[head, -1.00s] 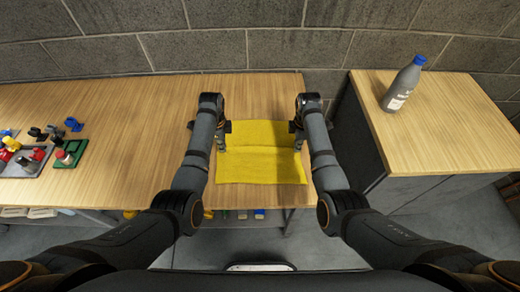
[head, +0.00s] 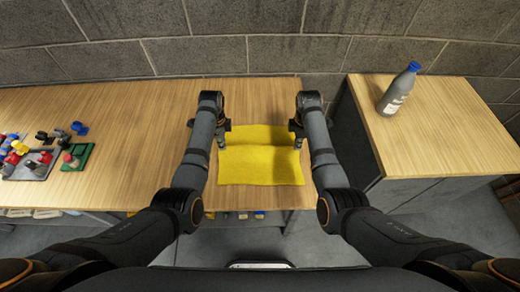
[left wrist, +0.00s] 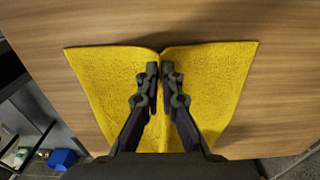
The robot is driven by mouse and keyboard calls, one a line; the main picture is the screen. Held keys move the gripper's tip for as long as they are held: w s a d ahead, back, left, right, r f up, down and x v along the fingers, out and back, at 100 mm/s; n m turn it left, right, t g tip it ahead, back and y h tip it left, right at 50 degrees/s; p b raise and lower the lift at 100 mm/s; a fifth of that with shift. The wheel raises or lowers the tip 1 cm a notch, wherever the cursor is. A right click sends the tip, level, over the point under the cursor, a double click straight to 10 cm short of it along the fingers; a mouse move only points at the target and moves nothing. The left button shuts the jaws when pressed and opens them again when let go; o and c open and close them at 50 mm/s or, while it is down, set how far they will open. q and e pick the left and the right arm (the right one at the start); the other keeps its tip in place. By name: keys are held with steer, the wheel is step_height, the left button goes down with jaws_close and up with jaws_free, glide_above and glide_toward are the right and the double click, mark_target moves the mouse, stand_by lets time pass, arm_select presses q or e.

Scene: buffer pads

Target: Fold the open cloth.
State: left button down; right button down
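The yellow cloth (head: 260,170) lies at the front edge of the wooden table. A crease or raised line runs across it between my two grippers, with a shorter far part behind. My left gripper (head: 222,143) is at the cloth's left edge. In the left wrist view the left gripper (left wrist: 160,68) has its fingers close together, pinching the cloth (left wrist: 215,75), which spreads to both sides. My right gripper (head: 298,142) is at the cloth's right edge, level with the left one. Its fingertips are small here, but it appears shut on the cloth edge.
Several coloured parts and trays (head: 40,160) lie at the table's left. A grey bottle with a blue cap (head: 397,92) stands on a separate cabinet (head: 440,130) at the right, across a gap. The table (head: 130,130) left of the cloth is clear.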

arm_select(q)
steer(key=shift+r, duration=0.35)
arm_select(e)
steer(key=shift+r, duration=0.35)
